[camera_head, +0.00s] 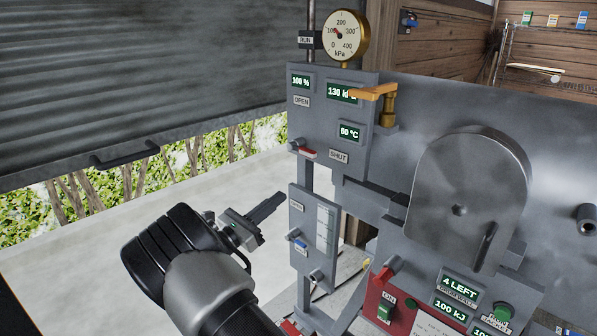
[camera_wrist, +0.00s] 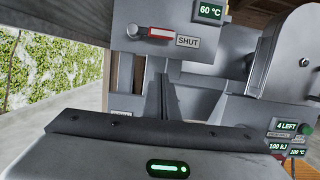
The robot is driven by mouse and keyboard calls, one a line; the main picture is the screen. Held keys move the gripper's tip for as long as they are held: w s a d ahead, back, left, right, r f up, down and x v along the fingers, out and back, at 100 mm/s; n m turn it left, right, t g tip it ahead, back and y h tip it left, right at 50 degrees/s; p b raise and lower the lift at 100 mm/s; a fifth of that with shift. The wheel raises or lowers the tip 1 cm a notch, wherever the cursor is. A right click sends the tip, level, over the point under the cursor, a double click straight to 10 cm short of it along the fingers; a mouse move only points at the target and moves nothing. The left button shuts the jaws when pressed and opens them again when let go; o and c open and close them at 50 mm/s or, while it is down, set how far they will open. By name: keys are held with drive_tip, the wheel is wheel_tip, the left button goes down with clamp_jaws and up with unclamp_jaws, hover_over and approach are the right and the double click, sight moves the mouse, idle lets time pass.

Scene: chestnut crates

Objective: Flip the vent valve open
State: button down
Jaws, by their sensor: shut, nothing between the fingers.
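A small lever with a red handle (camera_head: 307,153) sits on the lower left of the upper grey panel (camera_head: 325,125). An OPEN plate (camera_head: 301,102) is above it and a SHUT plate (camera_head: 338,156) is to its right. In the wrist view the red handle (camera_wrist: 160,33) lies about level and points at the SHUT plate (camera_wrist: 188,41). No vent label is readable, so I cannot be sure this is the vent valve. My gripper (camera_head: 279,198) is shut and empty, below and left of the lever and apart from it.
An orange lever (camera_head: 372,92) juts from the panel's right side under a gauge (camera_head: 345,36). A large grey drum housing (camera_head: 470,190) is farther right. The floor at left is clear.

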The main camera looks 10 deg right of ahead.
sight(301, 150)
drive_tip(key=shift+d, duration=0.1)
drive_tip(key=w+d+r+b, duration=0.1)
drive_tip(key=w+d+r, duration=0.4)
drive_tip(key=d+r, duration=0.1)
drive_tip(key=shift+w+d+r, duration=0.3)
drive_tip(key=shift+d, duration=0.6)
